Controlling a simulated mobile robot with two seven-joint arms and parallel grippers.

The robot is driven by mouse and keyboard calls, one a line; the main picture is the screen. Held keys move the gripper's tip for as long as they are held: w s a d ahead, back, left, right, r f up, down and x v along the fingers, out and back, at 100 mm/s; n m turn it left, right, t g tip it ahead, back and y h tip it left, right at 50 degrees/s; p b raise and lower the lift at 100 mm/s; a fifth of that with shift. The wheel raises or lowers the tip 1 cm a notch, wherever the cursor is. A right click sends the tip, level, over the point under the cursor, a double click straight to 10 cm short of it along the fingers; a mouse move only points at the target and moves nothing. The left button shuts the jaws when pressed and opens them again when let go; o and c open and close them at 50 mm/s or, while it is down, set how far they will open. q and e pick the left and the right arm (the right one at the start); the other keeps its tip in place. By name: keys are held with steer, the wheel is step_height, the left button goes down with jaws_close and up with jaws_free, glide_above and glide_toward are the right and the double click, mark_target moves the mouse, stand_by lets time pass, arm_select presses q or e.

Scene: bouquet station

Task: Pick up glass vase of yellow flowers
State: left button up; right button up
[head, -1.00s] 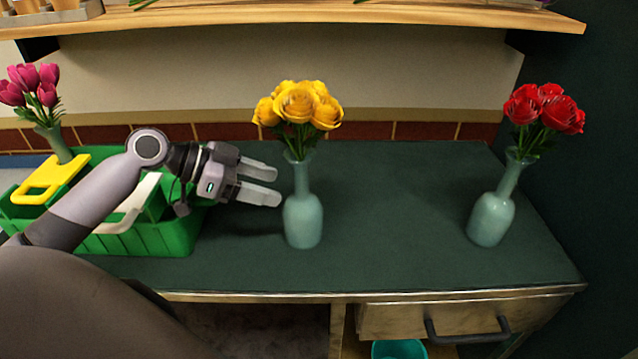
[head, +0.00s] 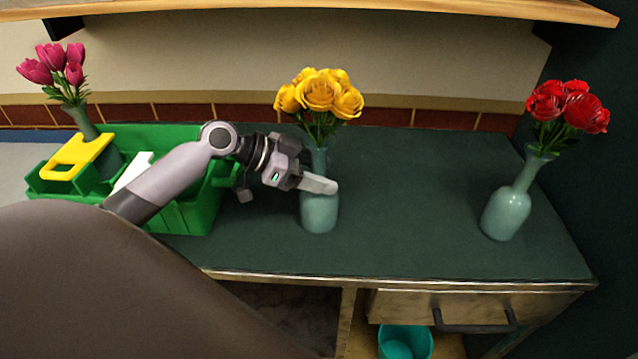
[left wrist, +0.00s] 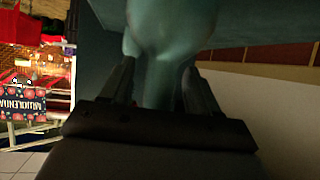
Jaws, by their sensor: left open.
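The glass vase (head: 319,214) of yellow flowers (head: 320,93) stands upright on the dark green counter, in the middle of the head view. It is pale blue-green with a narrow neck. My left gripper (head: 322,183) is at the vase's neck and shoulder, coming from the left, with a finger crossing in front of it. In the left wrist view the vase (left wrist: 168,35) lies between the two open fingers (left wrist: 160,85). I cannot tell whether either finger touches the glass. My right gripper is not in view.
A vase with red flowers (head: 508,208) stands at the right. A green caddy (head: 190,215) with a yellow handle (head: 75,155) is at the left, by a vase of pink tulips (head: 62,66). A wooden shelf (head: 400,8) hangs above. The counter between the yellow and red flowers is clear.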

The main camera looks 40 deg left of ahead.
arm_select(q)
jaws_close()
steer(key=shift+r, duration=0.15)
steer(key=shift+r, duration=0.1)
